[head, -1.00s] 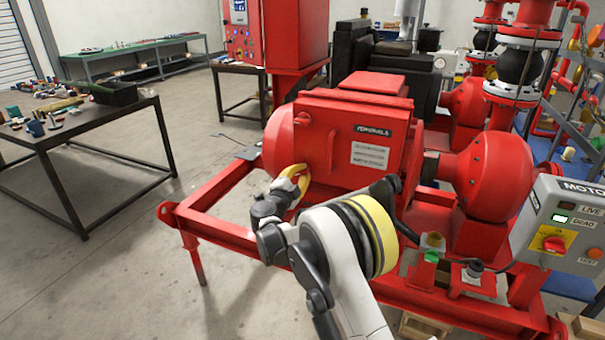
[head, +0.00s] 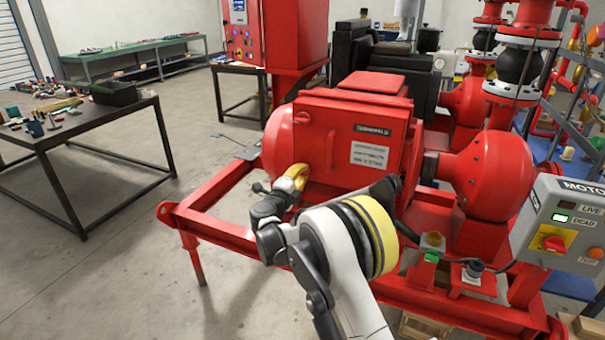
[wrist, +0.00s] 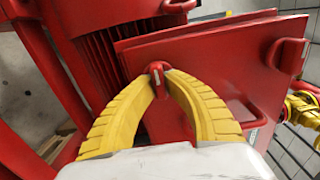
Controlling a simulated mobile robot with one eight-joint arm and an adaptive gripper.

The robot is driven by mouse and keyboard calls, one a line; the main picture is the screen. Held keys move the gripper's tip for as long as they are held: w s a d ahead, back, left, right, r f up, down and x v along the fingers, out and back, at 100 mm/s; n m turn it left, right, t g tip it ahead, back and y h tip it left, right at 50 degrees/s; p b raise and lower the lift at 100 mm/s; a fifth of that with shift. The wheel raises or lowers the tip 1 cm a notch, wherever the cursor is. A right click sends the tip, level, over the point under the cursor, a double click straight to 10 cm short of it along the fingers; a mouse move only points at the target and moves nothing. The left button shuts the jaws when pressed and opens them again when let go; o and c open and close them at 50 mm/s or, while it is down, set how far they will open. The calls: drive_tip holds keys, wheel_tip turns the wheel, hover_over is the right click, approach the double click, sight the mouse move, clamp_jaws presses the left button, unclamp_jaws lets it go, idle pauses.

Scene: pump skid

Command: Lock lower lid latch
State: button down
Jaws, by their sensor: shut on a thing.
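The red terminal box (head: 340,130) with its lid faces me in the head view. My gripper (head: 292,172) is at the box's lower left edge, with its yellow fingers together. In the wrist view my gripper (wrist: 161,78) is shut on the lower lid latch (wrist: 157,69), a small red lug with a grey part at the lid edge (wrist: 200,55). The fingertips pinch it from both sides and hide part of it. In the head view the fingers hide the latch. A second red latch or handle (wrist: 287,56) shows farther along the lid.
A red skid frame (head: 215,232) runs below and in front of the box. A grey motor switch box (head: 560,225) stands at the right. A dark table (head: 85,130) with loose parts is at the left, with open floor between it and the skid.

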drive_tip(key=c, duration=1.4)
unclamp_jaws()
drive_tip(key=v, duration=1.2)
drive_tip(key=shift+r, duration=0.15)
